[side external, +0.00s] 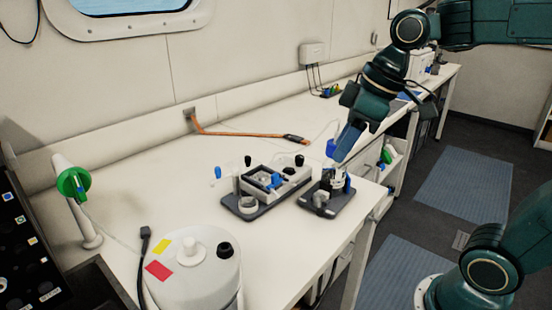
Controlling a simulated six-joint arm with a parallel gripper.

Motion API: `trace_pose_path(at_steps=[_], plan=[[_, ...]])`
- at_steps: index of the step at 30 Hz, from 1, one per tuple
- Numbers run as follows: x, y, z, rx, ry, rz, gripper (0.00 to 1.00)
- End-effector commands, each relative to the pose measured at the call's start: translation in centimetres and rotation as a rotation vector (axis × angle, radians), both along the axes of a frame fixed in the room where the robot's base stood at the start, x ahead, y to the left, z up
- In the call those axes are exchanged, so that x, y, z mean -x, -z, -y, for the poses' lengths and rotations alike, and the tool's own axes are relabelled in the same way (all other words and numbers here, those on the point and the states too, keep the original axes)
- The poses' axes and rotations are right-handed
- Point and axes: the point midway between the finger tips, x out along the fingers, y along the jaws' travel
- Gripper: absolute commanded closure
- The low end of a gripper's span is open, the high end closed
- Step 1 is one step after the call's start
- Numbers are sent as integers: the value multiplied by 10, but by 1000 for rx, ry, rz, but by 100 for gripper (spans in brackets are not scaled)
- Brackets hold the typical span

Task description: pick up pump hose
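An orange hose (245,134) runs from a wall fitting along the back of the white bench and ends in a dark connector (293,138). A black hose (143,262) with a dark end piece stands at the front left, beside a white lidded vessel. I cannot tell which of these is the pump hose. My gripper (342,160) points down over the small device at the bench's right side, apart from both hoses. Its fingers are seen side-on and overlap, so their opening is not clear. I cannot tell whether it touches the device.
The white vessel (195,275) carries yellow and red labels. A tray device (268,187) and a smaller dark-based device (328,197) stand mid-bench. A white post with a green disc (74,184) stands at left. The bench between the orange hose and the vessel is mostly clear.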

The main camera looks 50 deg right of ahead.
Motion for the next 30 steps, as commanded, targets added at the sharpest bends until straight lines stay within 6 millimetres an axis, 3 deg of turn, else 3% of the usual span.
trace_pose_path(at_steps=[14,23,30], plan=[[-98,6,15,13,-395,-60,62],[-152,29,38,4,-647,-71,62],[-188,60,63,-10,-848,-64,62]])
